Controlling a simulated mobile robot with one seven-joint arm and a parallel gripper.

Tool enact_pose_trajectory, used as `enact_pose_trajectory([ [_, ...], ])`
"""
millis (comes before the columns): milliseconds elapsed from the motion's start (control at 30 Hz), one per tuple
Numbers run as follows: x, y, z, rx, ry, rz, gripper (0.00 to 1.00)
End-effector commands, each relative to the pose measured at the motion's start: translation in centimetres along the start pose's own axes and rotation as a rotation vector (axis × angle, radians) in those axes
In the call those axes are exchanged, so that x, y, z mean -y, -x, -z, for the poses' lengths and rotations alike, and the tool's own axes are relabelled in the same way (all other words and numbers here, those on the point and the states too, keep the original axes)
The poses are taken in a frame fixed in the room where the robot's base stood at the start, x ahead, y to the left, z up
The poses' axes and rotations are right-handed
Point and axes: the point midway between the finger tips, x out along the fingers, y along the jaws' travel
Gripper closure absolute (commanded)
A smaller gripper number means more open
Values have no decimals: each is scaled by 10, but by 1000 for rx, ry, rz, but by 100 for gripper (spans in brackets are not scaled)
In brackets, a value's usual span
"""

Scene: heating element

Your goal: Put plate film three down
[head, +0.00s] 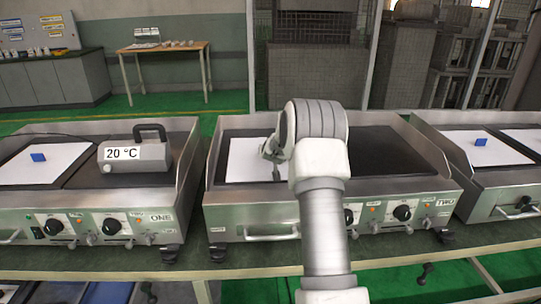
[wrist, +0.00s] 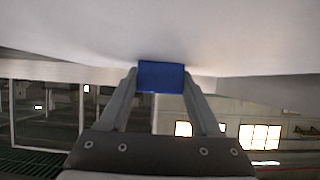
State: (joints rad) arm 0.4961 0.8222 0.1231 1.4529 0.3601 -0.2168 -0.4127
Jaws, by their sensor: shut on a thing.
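A white plate film (head: 248,160) is over the left half of heating unit TWO (head: 228,210), and I cannot tell whether it rests on the surface or hangs just above it. My gripper (head: 272,152) is at the film's right part, partly hidden by my arm in the head view. In the wrist view, my gripper (wrist: 161,82) is shut on the small blue handle (wrist: 161,77) of the film, whose white surface (wrist: 150,30) fills the top of that view.
Unit ONE (head: 150,225) at left bears a white film with a blue handle (head: 38,157) and a grey "20 °C" block (head: 135,155). Another unit (head: 490,185) at right bears a film with a blue handle (head: 481,142). Unit TWO's dark right half (head: 380,150) looks bare.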

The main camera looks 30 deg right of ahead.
Motion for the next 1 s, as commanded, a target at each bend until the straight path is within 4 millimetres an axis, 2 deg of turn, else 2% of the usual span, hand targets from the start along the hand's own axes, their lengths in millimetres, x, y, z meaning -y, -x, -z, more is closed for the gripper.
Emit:
enact_pose_trajectory([
  [67, -1, -5, -9, -2, 0, -1, 94],
  [433, 0, -7, -12, -2, 1, 0, 94],
  [467, 0, -6, -11, -2, 1, 0, 32],
  [600, 0, -6, -11, -1, 1, 0, 7],
  [1000, 0, -4, -7, -1, 0, 0, 6],
])
